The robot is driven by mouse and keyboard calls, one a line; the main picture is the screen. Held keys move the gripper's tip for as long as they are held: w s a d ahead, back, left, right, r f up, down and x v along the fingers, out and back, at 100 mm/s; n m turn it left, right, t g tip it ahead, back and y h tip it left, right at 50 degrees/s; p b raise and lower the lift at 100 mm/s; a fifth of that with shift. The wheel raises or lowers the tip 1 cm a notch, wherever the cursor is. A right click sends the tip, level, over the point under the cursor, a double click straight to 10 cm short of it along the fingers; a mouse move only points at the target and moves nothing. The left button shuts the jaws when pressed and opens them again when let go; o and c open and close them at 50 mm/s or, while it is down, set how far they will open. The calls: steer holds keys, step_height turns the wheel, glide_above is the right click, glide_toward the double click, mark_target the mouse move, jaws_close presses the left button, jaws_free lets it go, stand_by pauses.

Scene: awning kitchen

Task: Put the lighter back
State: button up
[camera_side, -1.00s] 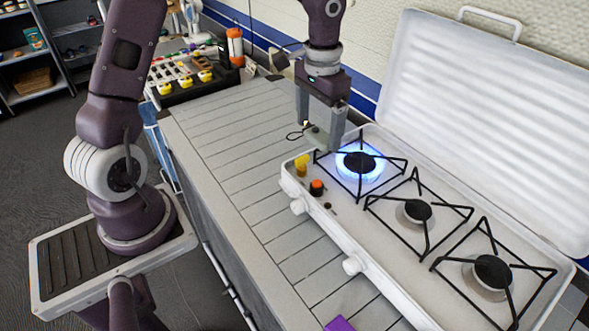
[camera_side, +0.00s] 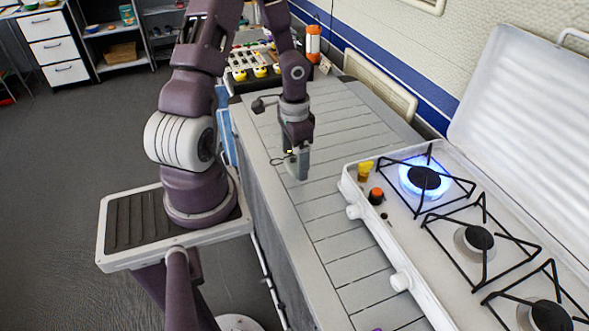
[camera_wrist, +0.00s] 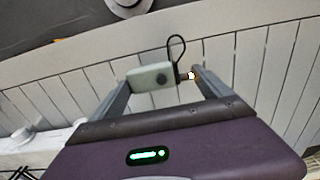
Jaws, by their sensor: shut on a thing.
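The lighter is a pale grey-green block with a dark round spot, a black loop and a small glowing tip; it shows in the wrist view (camera_wrist: 152,77). My gripper (camera_side: 298,166) is shut on the lighter, whose body and glowing tip lie between the two fingers in the wrist view (camera_wrist: 165,78). In the side view the gripper is over the grey slatted counter (camera_side: 330,195), left of the stove, and its fingers mostly hide the lighter. I cannot tell whether the lighter touches the counter.
A white stove (camera_side: 400,240) stands at the right with its lid open. Its far burner (camera_side: 424,180) has a blue flame. Yellow and orange-topped small items (camera_side: 376,196) sit at its left edge. A button panel (camera_side: 255,62) and an orange-white cylinder (camera_side: 313,43) stand at the back.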

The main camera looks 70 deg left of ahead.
mark_target(295, 161)
steer(key=shift+f, duration=1.85)
steer(key=o, duration=1.2)
steer(key=shift+f, duration=0.1)
steer(key=shift+c, duration=0.2)
step_height(295, 161, up, 12)
steer(key=shift+r, duration=0.1)
steer(key=s+d+r+t, duration=0.2)
steer(key=s+d+r, duration=0.2)
steer(key=d+r, duration=0.5)
steer(key=s+d+r+t, duration=0.3)
steer(key=s+d+r, duration=0.1)
steer(key=d+r, duration=0.5)
steer(key=shift+s+d+t, duration=0.3)
steer(key=shift+d, duration=0.35)
